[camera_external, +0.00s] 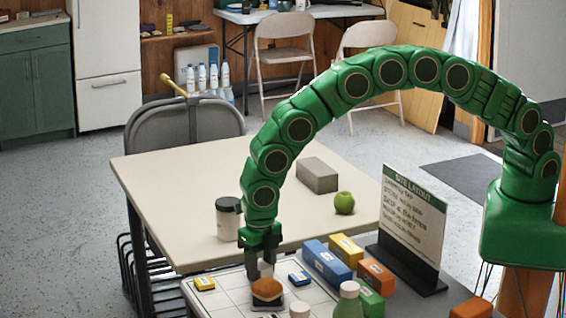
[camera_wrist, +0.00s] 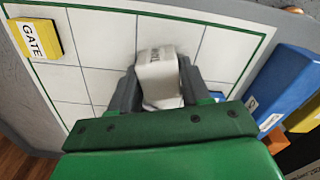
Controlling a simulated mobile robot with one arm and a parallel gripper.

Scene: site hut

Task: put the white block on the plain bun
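The white block (camera_wrist: 157,72), with dark lettering on one face, sits between the two fingers of my gripper (camera_wrist: 158,88) in the wrist view. Both fingers appear to touch its sides. In the outside view my gripper (camera_external: 259,272) reaches down low over the gridded board, fingers close together, just behind a bun (camera_external: 267,287). The bun has a brown top and a dark band, and sits on a dark base. I cannot see the white block clearly in the outside view, nor the bun in the wrist view. Whether the block touches the board is unclear.
A yellow block (camera_wrist: 33,38) marked GATE lies left on the board, a small blue block (camera_external: 300,278) right. Blue (camera_external: 325,263), yellow and orange boxes, bottles and a sign (camera_external: 412,215) crowd the right. A lidded cup (camera_external: 228,219) stands beside my arm.

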